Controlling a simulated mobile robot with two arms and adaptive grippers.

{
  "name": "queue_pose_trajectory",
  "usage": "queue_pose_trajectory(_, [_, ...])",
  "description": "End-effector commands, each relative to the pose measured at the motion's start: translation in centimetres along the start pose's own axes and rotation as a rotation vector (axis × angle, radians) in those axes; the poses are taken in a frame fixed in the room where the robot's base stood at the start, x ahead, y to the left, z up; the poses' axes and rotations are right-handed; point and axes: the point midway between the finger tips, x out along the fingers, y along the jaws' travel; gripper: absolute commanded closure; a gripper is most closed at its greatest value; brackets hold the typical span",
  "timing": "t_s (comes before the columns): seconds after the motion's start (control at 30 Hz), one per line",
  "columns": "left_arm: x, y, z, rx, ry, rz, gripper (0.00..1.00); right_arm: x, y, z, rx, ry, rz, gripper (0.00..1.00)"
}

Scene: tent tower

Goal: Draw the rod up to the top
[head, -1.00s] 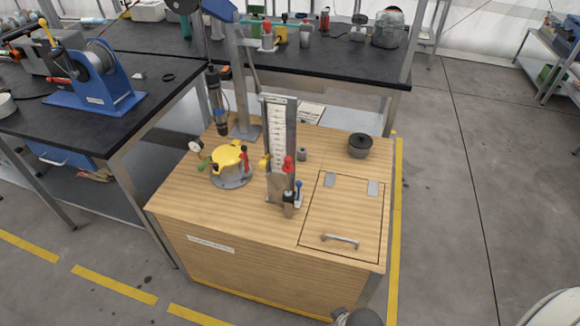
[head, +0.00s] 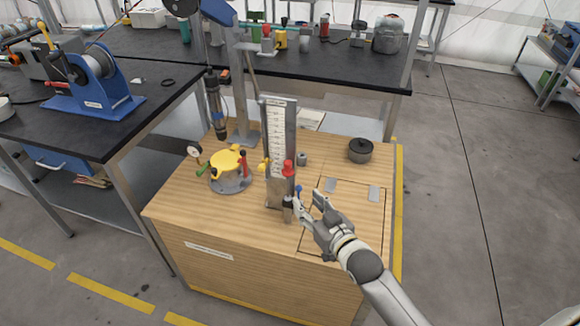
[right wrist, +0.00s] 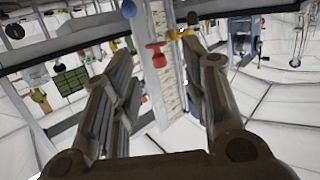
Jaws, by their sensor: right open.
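A grey upright column (head: 280,135) with a white scale stands on the wooden cabinet. A red knob (head: 287,168) is on its front, a yellow knob (head: 263,164) at its left side and a blue-tipped lever (head: 298,190) low at its right. I cannot tell which part is the rod. My right gripper (head: 309,202) is open and empty, just right of the column's foot, near the blue lever. In the right wrist view, the red knob (right wrist: 155,52), the blue tip (right wrist: 128,9) and the column's scale (right wrist: 165,80) show beyond the spread fingers. My left gripper is not in view.
A yellow-topped round device (head: 228,165) stands left of the column. A black-lidded pot (head: 360,150) stands at the back right of the cabinet (head: 190,225). A hatch with hinges (head: 330,185) lies under my right arm. Dark workbenches (head: 130,75) stand behind and left.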

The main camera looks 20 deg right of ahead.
Motion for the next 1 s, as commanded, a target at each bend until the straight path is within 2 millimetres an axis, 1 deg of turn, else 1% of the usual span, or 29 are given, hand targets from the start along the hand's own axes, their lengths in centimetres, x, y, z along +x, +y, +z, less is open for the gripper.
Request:
queue_pose_trajectory(0.03, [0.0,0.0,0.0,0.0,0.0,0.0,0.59,0.7,0.5,-0.8,-0.002,0.048,-0.004,0.58])
queue_pose_trajectory(0.1, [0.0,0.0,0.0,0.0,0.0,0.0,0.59,1.2,0.9,-1.8,0.0,0.105,-0.01,0.58])
queue_pose_trajectory(0.2, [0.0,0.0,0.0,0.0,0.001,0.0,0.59,1.6,1.2,-2.7,0.003,0.153,-0.016,0.58])
queue_pose_trajectory(0.33, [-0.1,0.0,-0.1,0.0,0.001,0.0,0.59,2.1,1.4,-3.1,0.003,0.173,-0.018,0.58])
queue_pose_trajectory(0.43, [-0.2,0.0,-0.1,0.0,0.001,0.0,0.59,3.0,1.4,-3.3,0.004,0.174,-0.018,0.58])
queue_pose_trajectory(0.57, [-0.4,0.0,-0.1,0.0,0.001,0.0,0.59,5.0,1.3,-3.8,0.004,0.173,-0.018,0.58])
queue_pose_trajectory(0.8, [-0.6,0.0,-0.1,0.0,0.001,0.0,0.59,9.1,1.2,-4.4,0.004,0.172,-0.018,0.58])
queue_pose_trajectory(1.0, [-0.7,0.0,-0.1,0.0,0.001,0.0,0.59,11.4,1.1,-4.7,0.003,0.171,-0.018,0.58])
